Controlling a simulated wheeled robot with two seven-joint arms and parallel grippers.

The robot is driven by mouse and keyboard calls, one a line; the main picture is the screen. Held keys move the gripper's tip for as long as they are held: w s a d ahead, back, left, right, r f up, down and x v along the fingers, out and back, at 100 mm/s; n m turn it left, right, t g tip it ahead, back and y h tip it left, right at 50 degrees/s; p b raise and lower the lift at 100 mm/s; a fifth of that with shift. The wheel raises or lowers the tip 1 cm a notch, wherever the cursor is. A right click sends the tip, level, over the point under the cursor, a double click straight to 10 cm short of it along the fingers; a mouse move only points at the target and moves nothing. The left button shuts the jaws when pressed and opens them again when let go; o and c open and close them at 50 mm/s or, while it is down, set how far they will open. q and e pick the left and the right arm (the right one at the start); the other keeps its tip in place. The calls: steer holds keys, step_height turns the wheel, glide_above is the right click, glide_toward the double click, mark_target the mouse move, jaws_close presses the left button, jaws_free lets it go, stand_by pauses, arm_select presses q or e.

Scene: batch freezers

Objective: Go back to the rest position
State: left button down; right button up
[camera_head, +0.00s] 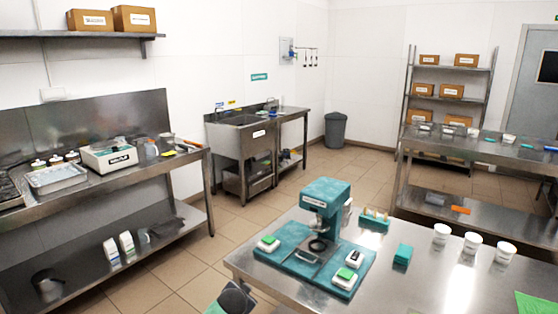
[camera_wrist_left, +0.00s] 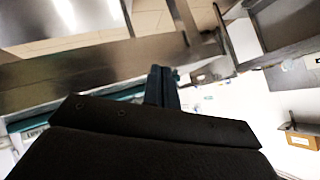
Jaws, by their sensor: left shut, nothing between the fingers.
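My left gripper (camera_wrist_left: 161,84) shows in the left wrist view with its two dark fingers together and nothing between them. It is in the air, tilted, with steel surfaces and tiled floor behind it. In the head view a dark piece, which looks like part of my left arm, shows at the bottom edge beside the near steel table (camera_head: 262,270). The fingertips cannot be made out there. My right gripper is not in view.
A teal press (camera_head: 326,205) on a teal base stands on the near table. White cups (camera_head: 473,243) and a teal box (camera_head: 402,255) are to its right. A steel bench (camera_head: 130,174) is at the left. Tiled floor lies open between bench and table.

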arm_select(q)
steer(key=s+a+f+n+g, duration=0.3)
steer(key=s+f, duration=1.3)
steer(key=s, duration=0.3)
steer(key=s+a+f+n+g, duration=0.3)
steer(key=s+a+f+g, duration=0.1)
steer(key=s+f, duration=1.35)
steer(key=s+d+f+g, duration=0.1)
steer(key=s+f, duration=0.1)
steer(key=s, duration=0.7)
steer(key=s+f+g, duration=0.1)
steer(key=s+f, duration=0.1)
steer(key=s, duration=0.7)
steer(key=shift+s+d, duration=0.15)
steer(key=shift+d, duration=0.25)
